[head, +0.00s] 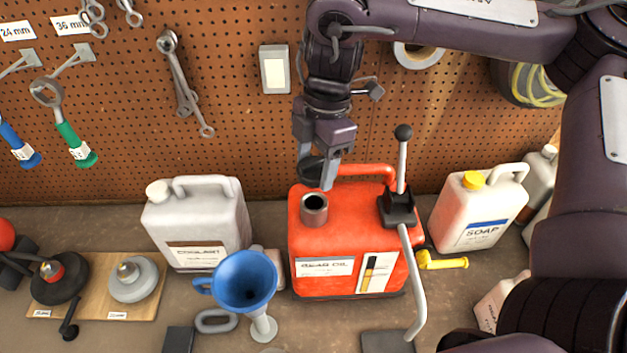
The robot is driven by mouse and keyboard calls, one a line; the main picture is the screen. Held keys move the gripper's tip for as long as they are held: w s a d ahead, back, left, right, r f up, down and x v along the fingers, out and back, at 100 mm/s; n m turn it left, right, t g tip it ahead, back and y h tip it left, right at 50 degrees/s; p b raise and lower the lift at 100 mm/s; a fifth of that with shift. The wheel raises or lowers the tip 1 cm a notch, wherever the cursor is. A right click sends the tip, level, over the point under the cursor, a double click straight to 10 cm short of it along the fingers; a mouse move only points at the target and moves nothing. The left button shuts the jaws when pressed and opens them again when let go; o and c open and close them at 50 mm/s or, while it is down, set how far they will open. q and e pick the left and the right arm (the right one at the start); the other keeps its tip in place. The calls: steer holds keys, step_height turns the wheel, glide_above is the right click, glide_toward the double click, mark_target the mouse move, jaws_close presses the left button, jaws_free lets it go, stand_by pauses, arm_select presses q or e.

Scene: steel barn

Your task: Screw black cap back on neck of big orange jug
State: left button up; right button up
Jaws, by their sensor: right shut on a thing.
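The big orange jug (345,225) stands upright on the bench, with a gear oil label on its front. Its open neck (314,208) is bare at the top left of the jug. My right gripper (322,180) reaches down from above, just behind and above the neck. It is shut on the black cap (312,168), which is partly hidden by the fingers. The cap is apart from the neck, and its exact tilt is hard to tell. My left gripper is not in view.
A black lever mount (398,207) with an upright knobbed rod stands against the jug's right side. A blue funnel (245,282) is at front left, a white coolant jug (197,222) at left, a soap jug (478,209) at right. A pegboard (240,130) rises behind.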

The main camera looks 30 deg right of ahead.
steer(key=shift+w+r, duration=0.1)
steer(key=shift+r, duration=0.1)
steer(key=shift+s+a+f, duration=0.2)
steer(key=shift+f, duration=0.05)
steer(key=shift+s+a+f, duration=0.1)
steer(key=shift+f, duration=0.55)
steer(key=shift+d+f, duration=0.2)
steer(key=shift+f, duration=0.75)
steer(key=shift+w+f, duration=0.15)
steer(key=shift+w, duration=0.05)
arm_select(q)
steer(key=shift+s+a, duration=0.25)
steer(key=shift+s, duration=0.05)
arm_select(e)
steer(key=shift+s, duration=0.1)
steer(key=shift+a, duration=0.1)
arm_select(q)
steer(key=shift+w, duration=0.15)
